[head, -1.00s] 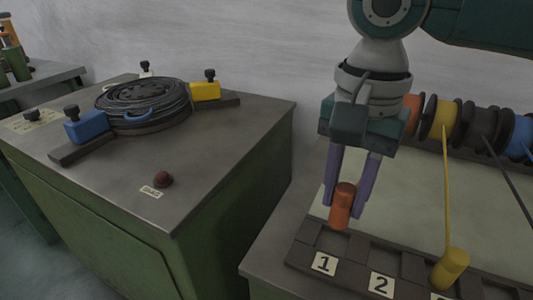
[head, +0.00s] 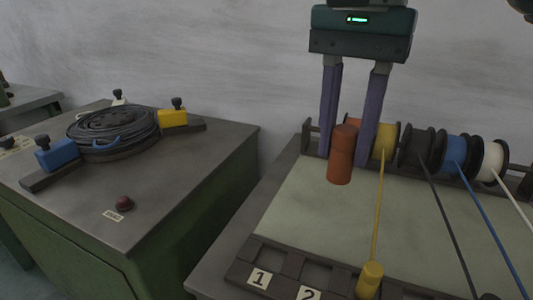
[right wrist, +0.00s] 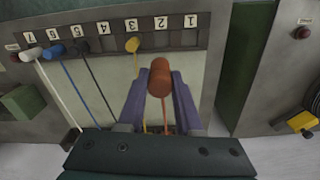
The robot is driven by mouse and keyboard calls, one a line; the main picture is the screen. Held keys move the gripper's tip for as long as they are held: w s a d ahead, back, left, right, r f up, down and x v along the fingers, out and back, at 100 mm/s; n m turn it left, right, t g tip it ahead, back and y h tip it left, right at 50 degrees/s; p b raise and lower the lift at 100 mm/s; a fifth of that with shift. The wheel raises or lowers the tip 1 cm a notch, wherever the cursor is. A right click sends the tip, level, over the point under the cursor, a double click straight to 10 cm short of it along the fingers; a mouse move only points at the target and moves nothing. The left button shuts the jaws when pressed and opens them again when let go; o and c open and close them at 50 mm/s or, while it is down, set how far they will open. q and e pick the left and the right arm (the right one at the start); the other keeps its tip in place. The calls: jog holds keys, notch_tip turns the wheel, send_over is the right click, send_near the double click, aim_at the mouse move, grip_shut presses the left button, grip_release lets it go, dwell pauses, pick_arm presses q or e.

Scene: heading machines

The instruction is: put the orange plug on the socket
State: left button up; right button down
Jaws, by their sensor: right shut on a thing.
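The orange plug (head: 341,158) is a short, two-part cylinder, held nearly upright above the pale board. My right gripper (head: 345,150) is shut on it with its two purple fingers, pointing down. In the right wrist view the plug (right wrist: 160,78) sits between the fingertips, and an orange cord runs back from it. The socket row (head: 305,268) lies along the board's near edge, with number labels 1 (right wrist: 190,20) to 7. Recesses 1 and 2 look empty; a yellow plug (right wrist: 132,45) is at 3. The plug is clear of the row. My left gripper is out of view.
Cord spools (head: 420,146) stand along the board's back edge, with yellow, grey, blue and white cords stretched across to the row.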

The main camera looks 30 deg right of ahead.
notch_tip(320, 180, down, 19)
jog(key=b, duration=0.4)
jog(key=shift+w+a+r, duration=0.15)
jog(key=shift+r, duration=0.05)
jog(key=shift+f, duration=0.2)
jog(key=shift+f, duration=0.1)
jog(key=c, duration=0.6)
grip_release()
